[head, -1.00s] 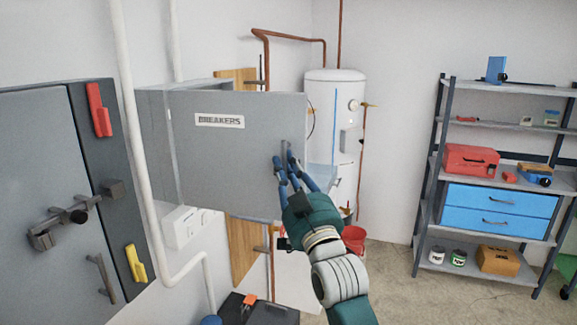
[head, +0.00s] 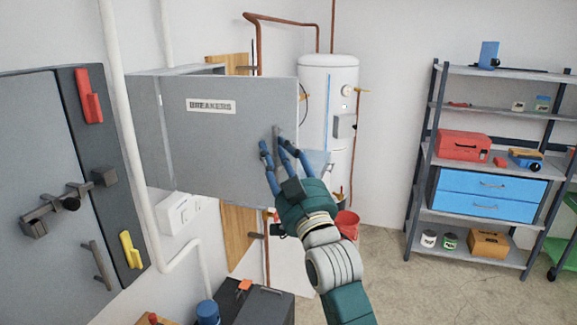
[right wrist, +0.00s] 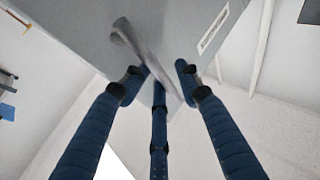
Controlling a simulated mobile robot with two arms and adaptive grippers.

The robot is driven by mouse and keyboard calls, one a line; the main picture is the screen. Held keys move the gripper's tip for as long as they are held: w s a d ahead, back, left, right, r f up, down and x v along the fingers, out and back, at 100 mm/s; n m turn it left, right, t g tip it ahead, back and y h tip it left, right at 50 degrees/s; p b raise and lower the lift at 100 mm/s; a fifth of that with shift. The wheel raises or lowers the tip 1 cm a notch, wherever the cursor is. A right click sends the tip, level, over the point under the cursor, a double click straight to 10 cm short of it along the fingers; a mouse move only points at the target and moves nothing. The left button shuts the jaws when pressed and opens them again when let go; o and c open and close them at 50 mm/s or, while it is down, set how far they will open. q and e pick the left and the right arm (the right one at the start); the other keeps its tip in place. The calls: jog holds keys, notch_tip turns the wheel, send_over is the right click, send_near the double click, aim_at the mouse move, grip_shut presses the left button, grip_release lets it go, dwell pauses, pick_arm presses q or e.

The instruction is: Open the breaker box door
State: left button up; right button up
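The grey breaker box door (head: 215,140), with a "BREAKERS" label (head: 211,106), stands ajar on the left wall. Its right edge sticks out past the box body (head: 145,130), whose top shows behind it. My right gripper (head: 282,155) is at the door's handle (head: 277,133), near the right edge. Its blue fingers are spread and come up around the handle. In the right wrist view the fingers (right wrist: 158,78) are apart, with the handle (right wrist: 142,42) close to their tips; I cannot tell whether they touch it. The box interior is hidden. My left gripper is not in view.
A grey metal cabinet door (head: 35,180) and a white pipe (head: 125,130) are at the left. A white water heater (head: 328,100) stands behind the door's right edge. A shelf rack (head: 425,160) is at the right. Floor (head: 395,280) between is clear.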

jog(key=v, duration=1.1)
jog(key=shift+d, duration=0.2)
jog(key=shift+s, duration=0.1)
